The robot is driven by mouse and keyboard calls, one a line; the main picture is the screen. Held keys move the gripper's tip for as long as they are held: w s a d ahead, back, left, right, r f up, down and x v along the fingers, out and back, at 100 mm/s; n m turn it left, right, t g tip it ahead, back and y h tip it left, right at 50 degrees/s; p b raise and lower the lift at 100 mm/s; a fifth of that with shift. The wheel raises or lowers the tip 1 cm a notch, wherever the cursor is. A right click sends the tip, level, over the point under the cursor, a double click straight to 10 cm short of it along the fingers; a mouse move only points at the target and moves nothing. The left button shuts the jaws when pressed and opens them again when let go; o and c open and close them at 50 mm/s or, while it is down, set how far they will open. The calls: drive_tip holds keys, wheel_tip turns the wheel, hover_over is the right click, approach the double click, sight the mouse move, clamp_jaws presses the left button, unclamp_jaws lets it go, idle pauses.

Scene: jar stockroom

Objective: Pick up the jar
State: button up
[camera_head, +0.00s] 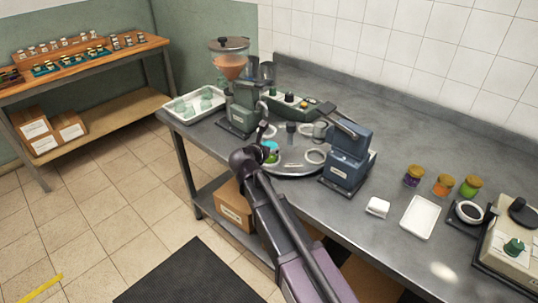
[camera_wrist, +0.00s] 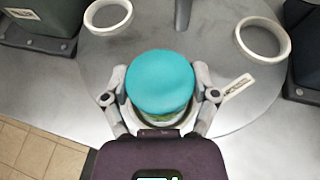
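A jar with a round teal lid (camera_wrist: 160,82) stands on the grey round turntable (camera_wrist: 110,55) in the wrist view, with a pale ring partly showing around its base. A sliver of greenish jar body shows under the lid. My gripper (camera_wrist: 160,92) has one finger on each side of this jar, very close to it. I cannot tell whether the fingers press on it. In the head view the jar (camera_head: 270,147) is small and partly hidden by my gripper (camera_head: 264,142).
Two empty white rings (camera_wrist: 263,40) (camera_wrist: 107,14) lie on the turntable. Purple (camera_head: 413,176), orange (camera_head: 443,186) and green (camera_head: 470,188) jars stand on the right of the counter, behind a white tray (camera_head: 420,217).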

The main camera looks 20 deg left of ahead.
sight(269, 144)
drive_tip(key=shift+r, duration=0.15)
drive_tip(key=shift+c, duration=0.2)
wheel_tip(269, 144, up, 3)
drive_tip(key=p, duration=0.3)
drive_tip(key=s+d+r+p, duration=0.1)
drive_tip(key=s+d, duration=0.2)
drive_tip(key=s, duration=0.4)
drive_tip(key=s+d+p, duration=0.1)
drive_tip(key=s+d, duration=0.2)
drive_tip(key=s, duration=0.4)
drive_tip(key=shift+s+r, duration=0.35)
drive_tip(key=shift+s, duration=0.05)
